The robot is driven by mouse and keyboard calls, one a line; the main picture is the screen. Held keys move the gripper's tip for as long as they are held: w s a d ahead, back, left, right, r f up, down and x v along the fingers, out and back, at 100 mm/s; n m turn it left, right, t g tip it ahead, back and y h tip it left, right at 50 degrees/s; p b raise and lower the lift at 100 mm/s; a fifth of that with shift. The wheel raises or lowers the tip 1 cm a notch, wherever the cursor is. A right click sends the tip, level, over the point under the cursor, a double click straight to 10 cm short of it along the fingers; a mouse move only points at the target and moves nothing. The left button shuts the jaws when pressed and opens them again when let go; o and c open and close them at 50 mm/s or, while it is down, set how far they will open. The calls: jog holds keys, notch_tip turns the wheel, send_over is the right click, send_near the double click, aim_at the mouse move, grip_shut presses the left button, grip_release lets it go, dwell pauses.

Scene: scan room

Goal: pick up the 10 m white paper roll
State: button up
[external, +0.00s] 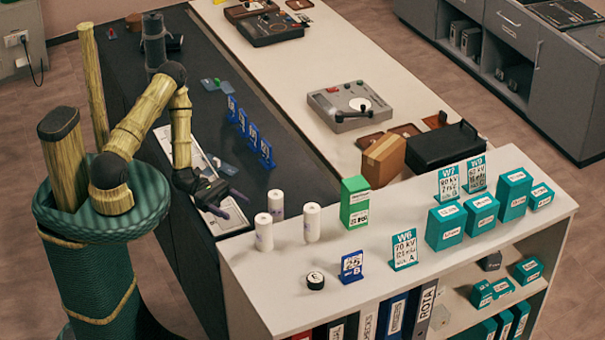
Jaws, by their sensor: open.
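Three white paper rolls stand upright near the left end of the white shelf top: a front-left roll (263,234), a back roll (276,206) and a right roll (311,223). Faint marks show on their sides, but they are too small to read, so I cannot tell which is the 10 m one. My gripper (236,206) is open and empty. It is just left of the rolls, near the shelf's left edge, with its fingers pointing towards them and apart from them in the picture.
Teal signs and teal boxes (445,226) stand further right. Blue number stands (253,138) line the dark counter (215,75) behind.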

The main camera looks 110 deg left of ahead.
jog(key=p, duration=0.3)
send_near(270, 229)
jog(key=x, duration=0.4)
jog(key=shift+a, duration=0.2)
jog(key=shift+w, duration=0.25)
jog(key=shift+d, duration=0.1)
jog(key=p+x, duration=0.3)
jog(key=x, duration=0.1)
jog(key=shift+w+d, duration=0.3)
jog(key=shift+w+f, duration=0.1)
jog(key=shift+w, duration=0.15)
jog(key=c, duration=1.1)
